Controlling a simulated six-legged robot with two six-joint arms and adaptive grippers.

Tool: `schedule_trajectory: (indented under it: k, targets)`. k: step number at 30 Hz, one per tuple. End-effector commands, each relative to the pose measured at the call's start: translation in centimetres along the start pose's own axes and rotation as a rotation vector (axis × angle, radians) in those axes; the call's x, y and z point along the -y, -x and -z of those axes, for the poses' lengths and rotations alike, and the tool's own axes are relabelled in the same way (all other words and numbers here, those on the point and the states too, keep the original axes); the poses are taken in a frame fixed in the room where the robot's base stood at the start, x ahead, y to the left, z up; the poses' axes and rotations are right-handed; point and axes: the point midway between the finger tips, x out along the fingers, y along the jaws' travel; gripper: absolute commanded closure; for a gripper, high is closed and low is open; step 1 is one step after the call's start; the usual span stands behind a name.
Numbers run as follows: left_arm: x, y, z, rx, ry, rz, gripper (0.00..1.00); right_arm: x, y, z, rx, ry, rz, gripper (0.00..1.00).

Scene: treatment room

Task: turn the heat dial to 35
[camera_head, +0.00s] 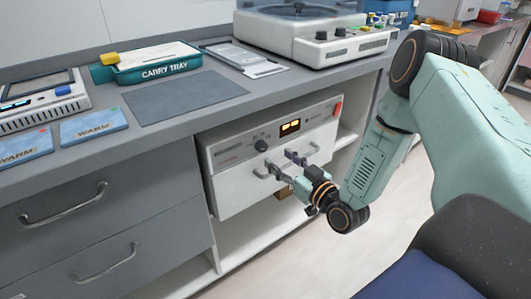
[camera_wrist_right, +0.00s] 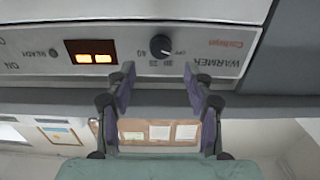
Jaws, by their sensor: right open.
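The warmer (camera_head: 225,155) is a white drawer-like unit under the counter. Its dark round heat dial (camera_head: 262,145) sits on the front panel, left of the lit orange display (camera_head: 290,127). My right gripper (camera_head: 280,164) is open, in front of the panel and a little below the dial. In the right wrist view the panel appears upside down; the dial (camera_wrist_right: 162,46) lies just beyond and between the open fingertips (camera_wrist_right: 160,80), apart from them. Numbers and an OFF mark surround the dial; its exact setting is too small to tell. My left gripper is out of view.
A red switch (camera_head: 338,108) is at the panel's right end. Above, the counter holds a green carry tray (camera_head: 160,66), a grey mat (camera_head: 185,97), blue WARM packs (camera_head: 93,125) and a white machine (camera_head: 315,40). Drawers with handles (camera_head: 65,205) stand left. Open floor lies right.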

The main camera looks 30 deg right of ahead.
Motion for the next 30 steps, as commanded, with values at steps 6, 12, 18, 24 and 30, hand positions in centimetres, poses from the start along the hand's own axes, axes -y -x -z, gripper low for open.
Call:
schedule_trajectory:
  k: [6, 12, 18, 24, 30]
  targets:
    - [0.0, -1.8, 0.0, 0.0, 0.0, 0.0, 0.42, 0.1, -3.6, -0.2, -0.002, 0.002, 0.003, 0.47]
    - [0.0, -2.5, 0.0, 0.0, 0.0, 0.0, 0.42, 0.1, -5.6, -0.2, 0.0, 0.001, 0.003, 0.47]
    - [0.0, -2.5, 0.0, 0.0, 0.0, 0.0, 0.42, 0.2, -6.1, 0.0, 0.0, -0.002, 0.003, 0.47]
    - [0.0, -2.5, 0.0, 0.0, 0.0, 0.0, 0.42, 0.2, -6.1, 0.0, 0.001, -0.002, 0.003, 0.51]
    - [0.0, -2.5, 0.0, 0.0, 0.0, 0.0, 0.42, 0.2, -6.1, -0.1, 0.001, -0.002, 0.003, 0.68]
